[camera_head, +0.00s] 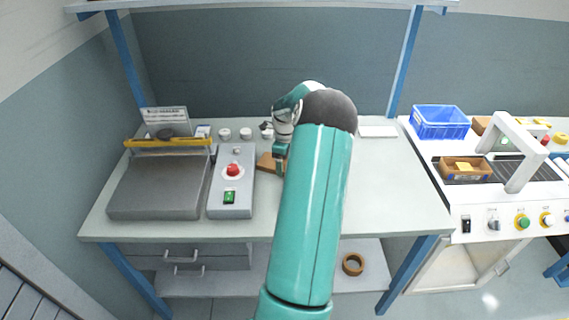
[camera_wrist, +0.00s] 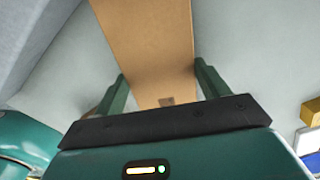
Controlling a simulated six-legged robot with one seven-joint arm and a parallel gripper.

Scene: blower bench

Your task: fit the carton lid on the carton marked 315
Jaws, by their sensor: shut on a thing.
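A flat brown cardboard piece, which looks like the carton lid (camera_wrist: 150,35), lies between the two green fingers of my gripper (camera_wrist: 160,72). My gripper is shut on it. In the head view my gripper (camera_head: 280,150) is low over the middle of the bench, partly hidden by my arm, and the lid (camera_head: 266,163) shows as a small brown patch at its left. I cannot tell whether the lid touches the bench. An open brown carton (camera_head: 464,178) with yellow things in it sits on the machine at the right. No 315 marking is readable.
A grey sealer (camera_head: 157,190) and a control box (camera_head: 232,200) with a red button stand left on the bench (camera_head: 390,200). Small white round things (camera_head: 225,134) stand behind. A blue crate (camera_head: 440,122) and a white arch (camera_head: 528,150) are at right.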

